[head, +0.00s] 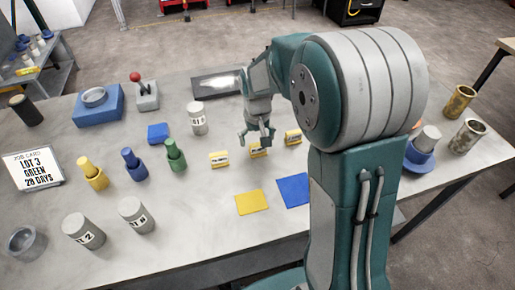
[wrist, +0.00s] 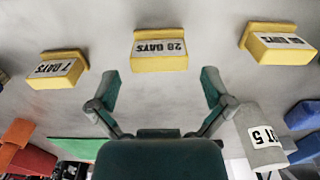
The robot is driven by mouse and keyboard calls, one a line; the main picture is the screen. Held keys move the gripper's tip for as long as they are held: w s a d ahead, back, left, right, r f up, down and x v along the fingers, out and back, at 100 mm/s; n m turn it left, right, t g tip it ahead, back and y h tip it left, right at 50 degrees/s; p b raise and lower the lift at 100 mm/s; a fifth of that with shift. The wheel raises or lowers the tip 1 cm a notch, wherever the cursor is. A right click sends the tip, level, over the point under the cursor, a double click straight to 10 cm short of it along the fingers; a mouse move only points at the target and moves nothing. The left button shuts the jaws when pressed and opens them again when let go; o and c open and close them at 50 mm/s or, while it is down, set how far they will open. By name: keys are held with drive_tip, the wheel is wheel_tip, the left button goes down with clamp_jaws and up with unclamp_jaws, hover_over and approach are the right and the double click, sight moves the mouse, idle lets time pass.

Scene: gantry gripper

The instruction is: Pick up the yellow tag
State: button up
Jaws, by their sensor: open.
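Three yellow tags stand in a row on the grey table. In the head view they are the left tag (head: 219,160), the middle tag (head: 258,151) and the right tag (head: 293,138). The wrist view shows upside-down lettering: a "7 DAYS" tag (wrist: 56,69), a "28 DAYS" tag (wrist: 159,49) in the middle, and a third tag (wrist: 278,44) whose number is hard to read. My gripper (head: 258,137) is just above and beside the middle tag. In the wrist view my gripper (wrist: 159,88) is open and empty, with the "28 DAYS" tag beyond its fingertips.
A grey labelled cylinder (wrist: 260,137) is close beside one finger. Yellow (head: 250,202) and blue (head: 293,190) flat squares lie in front of the tags. Yellow, blue and green pieces and more cylinders stand to the left. A card (head: 32,168) reads "LOT 3 GREEN 28 DAYS".

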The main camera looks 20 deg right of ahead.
drive_tip(key=shift+s+f, duration=0.1)
drive_tip(key=shift+f, duration=1.35)
drive_tip(key=c, duration=0.8)
drive_tip(key=shift+o, duration=0.2)
